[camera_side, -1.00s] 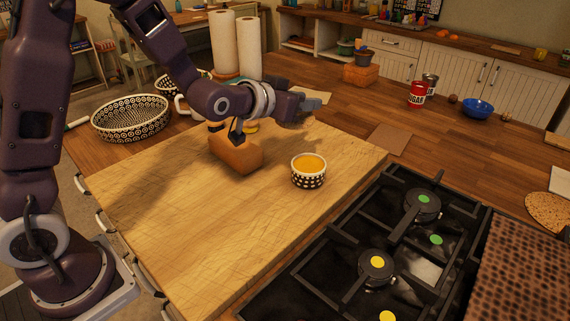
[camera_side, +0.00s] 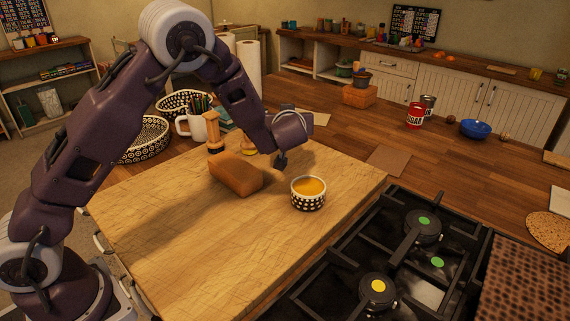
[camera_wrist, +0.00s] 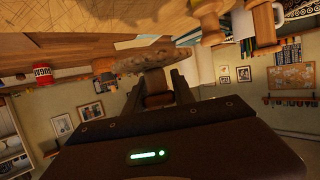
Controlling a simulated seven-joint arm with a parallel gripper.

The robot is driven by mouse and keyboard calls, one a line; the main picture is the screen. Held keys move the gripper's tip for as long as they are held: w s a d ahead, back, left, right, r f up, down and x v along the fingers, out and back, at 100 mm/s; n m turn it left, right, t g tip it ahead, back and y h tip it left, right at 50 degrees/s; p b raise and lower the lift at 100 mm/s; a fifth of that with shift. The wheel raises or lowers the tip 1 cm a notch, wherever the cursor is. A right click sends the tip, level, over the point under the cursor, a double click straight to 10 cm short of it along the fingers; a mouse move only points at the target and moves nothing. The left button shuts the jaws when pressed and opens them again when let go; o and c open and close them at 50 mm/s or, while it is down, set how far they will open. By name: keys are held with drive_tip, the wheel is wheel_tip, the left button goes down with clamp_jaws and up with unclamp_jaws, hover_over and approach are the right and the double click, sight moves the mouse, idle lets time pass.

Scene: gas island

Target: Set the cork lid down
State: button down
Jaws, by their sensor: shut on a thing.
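The cork lid (camera_wrist: 143,62) is a brown, rough-edged flat piece, seen nearly edge-on in the wrist view. My gripper (camera_wrist: 157,80) is shut on it, with a dark finger on either side of a brown part below the flat piece. In the side view my gripper (camera_side: 281,161) points down near the far edge of the cutting board, behind and left of a patterned bowl (camera_side: 308,202). The lid cannot be made out clearly there, nor whether it touches the board.
A brown loaf-like block (camera_side: 236,174) lies on the cutting board (camera_side: 190,240), left of my gripper. Two wooden grinders, one at the back left (camera_side: 213,132), stand nearby. A stove (camera_side: 400,265) is at right. The front of the board is clear.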

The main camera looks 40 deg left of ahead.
wheel_tip(320, 180, down, 8)
drive_tip(key=shift+f, duration=0.2)
drive_tip(key=shift+f, duration=0.35)
drive_tip(key=shift+f, duration=0.25)
drive_tip(key=c, duration=1.1)
unclamp_jaws()
drive_tip(key=shift+o, duration=0.2)
drive_tip(key=shift+f, duration=0.1)
drive_tip(key=v, duration=0.8)
drive_tip(key=r+v, duration=0.1)
drive_tip(key=v, duration=0.3)
drive_tip(key=shift+r, duration=0.2)
